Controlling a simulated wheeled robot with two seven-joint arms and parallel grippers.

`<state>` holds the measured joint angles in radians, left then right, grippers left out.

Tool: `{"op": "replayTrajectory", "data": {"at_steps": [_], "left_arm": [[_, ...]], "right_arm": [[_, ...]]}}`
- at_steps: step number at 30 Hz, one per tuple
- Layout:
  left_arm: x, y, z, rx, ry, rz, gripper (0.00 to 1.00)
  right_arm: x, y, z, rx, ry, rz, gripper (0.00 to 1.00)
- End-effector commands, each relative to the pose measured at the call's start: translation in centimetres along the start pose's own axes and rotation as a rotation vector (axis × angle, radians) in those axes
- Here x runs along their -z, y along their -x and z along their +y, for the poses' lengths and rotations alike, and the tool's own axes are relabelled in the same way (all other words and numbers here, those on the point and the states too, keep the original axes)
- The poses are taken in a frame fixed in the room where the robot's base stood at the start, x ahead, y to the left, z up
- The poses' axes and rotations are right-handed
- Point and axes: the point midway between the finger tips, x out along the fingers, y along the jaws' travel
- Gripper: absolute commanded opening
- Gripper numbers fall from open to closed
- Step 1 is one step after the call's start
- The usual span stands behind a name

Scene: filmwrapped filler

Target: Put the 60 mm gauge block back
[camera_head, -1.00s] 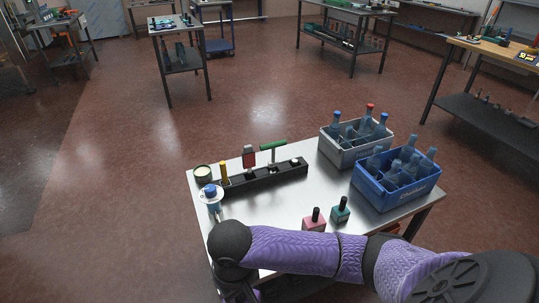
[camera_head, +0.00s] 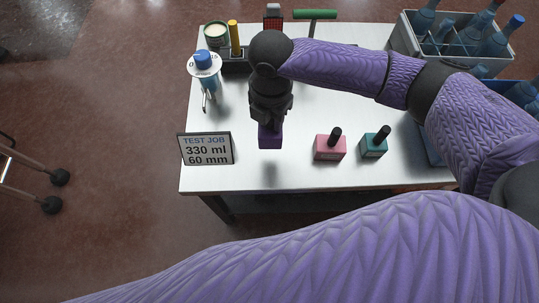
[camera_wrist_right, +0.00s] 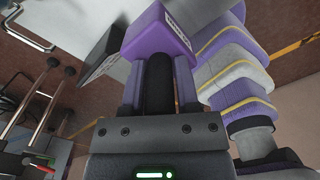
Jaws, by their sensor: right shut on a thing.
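My right gripper (camera_head: 270,118) is shut on a purple block (camera_head: 270,136) over the left part of the white table. In the right wrist view the purple block (camera_wrist_right: 157,36) sits at the fingertips, with its black handle (camera_wrist_right: 159,85) between the fingers. Its white label is too small to read. A shadow on the table below the block suggests it is held above the surface. A pink block (camera_head: 329,149) and a teal block (camera_head: 373,146), each with a black knob, stand to its right on the table. My left gripper is out of view.
A sign (camera_head: 206,149) reading "TEST JOB 330 ml 60 mm" stands left of the held block. A dark rack (camera_head: 236,66) is partly hidden by my arm. A grey bottle crate (camera_head: 428,46) is at back right.

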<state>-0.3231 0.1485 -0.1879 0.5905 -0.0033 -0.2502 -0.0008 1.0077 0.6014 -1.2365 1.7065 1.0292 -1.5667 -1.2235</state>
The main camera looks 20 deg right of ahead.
Motion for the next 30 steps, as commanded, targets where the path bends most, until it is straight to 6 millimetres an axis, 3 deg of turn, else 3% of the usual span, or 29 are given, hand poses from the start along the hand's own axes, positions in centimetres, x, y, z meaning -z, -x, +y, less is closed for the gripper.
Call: {"op": "replayTrajectory", "data": {"at_steps": [15, 25, 26, 30], "left_arm": [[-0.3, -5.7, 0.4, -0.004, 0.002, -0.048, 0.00], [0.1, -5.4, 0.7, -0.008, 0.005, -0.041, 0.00], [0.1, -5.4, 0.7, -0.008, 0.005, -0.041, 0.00], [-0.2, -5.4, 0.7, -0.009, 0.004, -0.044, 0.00]], "right_arm": [[0.0, -10.4, 0.0, 0.004, 0.040, 0.001, 0.00], [-0.1, -10.3, 0.0, 0.001, 0.038, -0.002, 0.00], [-0.1, -10.3, 0.0, 0.001, 0.038, -0.002, 0.45], [-0.1, -10.2, 0.0, 0.001, 0.038, -0.002, 0.74]]}}
